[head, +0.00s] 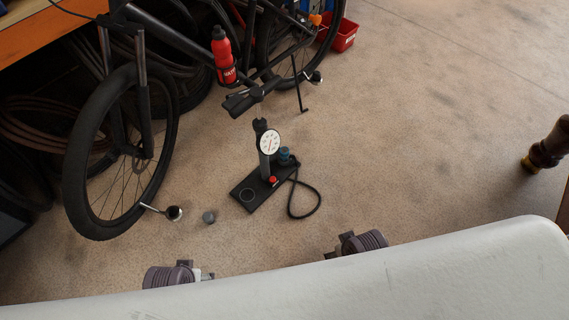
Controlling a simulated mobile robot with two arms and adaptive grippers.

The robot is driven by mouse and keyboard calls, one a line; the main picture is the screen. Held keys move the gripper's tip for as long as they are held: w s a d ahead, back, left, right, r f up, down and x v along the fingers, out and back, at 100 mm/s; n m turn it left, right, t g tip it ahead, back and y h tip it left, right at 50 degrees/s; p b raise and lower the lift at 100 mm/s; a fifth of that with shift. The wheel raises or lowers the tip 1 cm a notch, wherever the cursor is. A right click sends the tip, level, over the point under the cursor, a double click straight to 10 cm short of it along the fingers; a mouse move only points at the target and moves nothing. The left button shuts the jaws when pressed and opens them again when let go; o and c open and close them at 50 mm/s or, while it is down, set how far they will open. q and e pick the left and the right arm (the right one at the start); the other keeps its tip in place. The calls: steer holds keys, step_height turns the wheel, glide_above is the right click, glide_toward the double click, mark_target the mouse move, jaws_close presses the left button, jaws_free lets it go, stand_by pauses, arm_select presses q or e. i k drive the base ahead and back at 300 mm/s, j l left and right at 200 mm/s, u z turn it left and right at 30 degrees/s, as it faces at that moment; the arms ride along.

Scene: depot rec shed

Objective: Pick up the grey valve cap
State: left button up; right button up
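The small grey valve cap (209,217) stands on the floor in the head view, left of the pump's black base and apart from it. Nothing touches it. My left gripper (190,275) is below it and slightly to the left in the picture, clear of the cap. My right gripper (346,246) is farther right, below the pump hose. Both are partly hidden at the bottom of the view, and their finger gaps do not show clearly.
A floor pump with a round gauge (269,142) and a looped hose (318,205) stands right of the cap. A bicycle (75,190) with a red bottle (222,55) is behind. A red bin (345,36) sits at the back. The right-hand floor is mostly clear.

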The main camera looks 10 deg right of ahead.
mark_target(207, 217)
steer(key=u, duration=0.75)
